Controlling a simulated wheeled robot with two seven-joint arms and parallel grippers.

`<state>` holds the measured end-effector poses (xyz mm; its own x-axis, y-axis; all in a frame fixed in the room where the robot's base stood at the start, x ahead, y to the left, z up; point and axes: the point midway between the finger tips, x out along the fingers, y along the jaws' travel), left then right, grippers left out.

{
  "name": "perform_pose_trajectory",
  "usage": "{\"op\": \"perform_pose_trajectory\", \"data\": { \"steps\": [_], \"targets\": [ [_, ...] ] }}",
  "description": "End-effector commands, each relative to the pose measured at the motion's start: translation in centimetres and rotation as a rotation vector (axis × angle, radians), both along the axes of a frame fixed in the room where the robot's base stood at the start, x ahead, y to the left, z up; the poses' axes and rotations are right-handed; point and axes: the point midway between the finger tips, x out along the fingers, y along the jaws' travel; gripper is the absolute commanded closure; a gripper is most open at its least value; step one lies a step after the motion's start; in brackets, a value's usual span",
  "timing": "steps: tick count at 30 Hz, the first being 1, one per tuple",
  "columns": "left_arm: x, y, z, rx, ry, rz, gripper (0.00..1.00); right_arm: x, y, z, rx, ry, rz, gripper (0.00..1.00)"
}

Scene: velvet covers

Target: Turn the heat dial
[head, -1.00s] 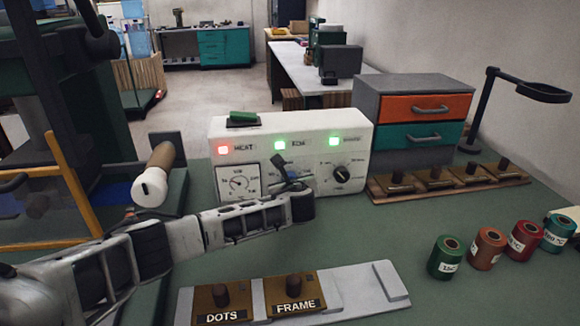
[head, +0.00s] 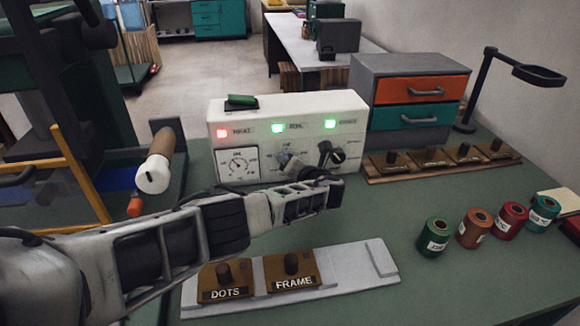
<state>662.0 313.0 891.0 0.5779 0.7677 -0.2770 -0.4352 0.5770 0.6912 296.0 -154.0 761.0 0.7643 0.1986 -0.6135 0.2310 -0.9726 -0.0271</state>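A white control box (head: 227,136) stands on the green bench. It has a gauge (head: 238,164) at left, a middle dial partly covered by grey parts, and a black knob (head: 339,157) at right. A red light (head: 222,132) glows at left, with two green lights to its right. My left arm reaches in from the left in front of the box. Contact and finger gap are unclear. My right gripper is out of view.
A plate with two brown knob blocks (head: 292,267), marked DOTS and FRAME, lies in front of my arm. Several thread spools (head: 474,228) stand at right. A drawer unit (head: 410,97) and a row of knob blocks (head: 430,160) are right of the box.

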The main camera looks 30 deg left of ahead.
Motion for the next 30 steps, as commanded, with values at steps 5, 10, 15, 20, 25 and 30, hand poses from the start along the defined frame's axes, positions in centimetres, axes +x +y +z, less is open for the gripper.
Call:
{"op": "perform_pose_trajectory", "data": {
  "steps": [5, 10, 15, 20, 25, 30],
  "targets": [
    [0.1, -0.1, -0.5, 0.136, 0.101, 0.002, 0.85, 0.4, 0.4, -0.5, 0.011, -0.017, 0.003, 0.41],
    [0.1, -0.2, -0.6, 0.266, 0.198, 0.001, 0.85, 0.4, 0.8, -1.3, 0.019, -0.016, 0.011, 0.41],
    [0.1, -0.2, -0.8, 0.391, 0.294, 0.001, 0.85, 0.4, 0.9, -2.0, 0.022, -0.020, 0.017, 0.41],
    [0.1, -0.2, -0.8, 0.497, 0.373, 0.000, 0.85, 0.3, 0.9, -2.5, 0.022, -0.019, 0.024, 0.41],
    [0.1, -0.1, -0.8, 0.594, 0.447, -0.001, 0.85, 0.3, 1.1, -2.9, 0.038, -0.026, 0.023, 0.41],
    [0.1, -0.1, -0.8, 0.667, 0.503, -0.001, 0.85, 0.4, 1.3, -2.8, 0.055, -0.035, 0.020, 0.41]
  ]
}}
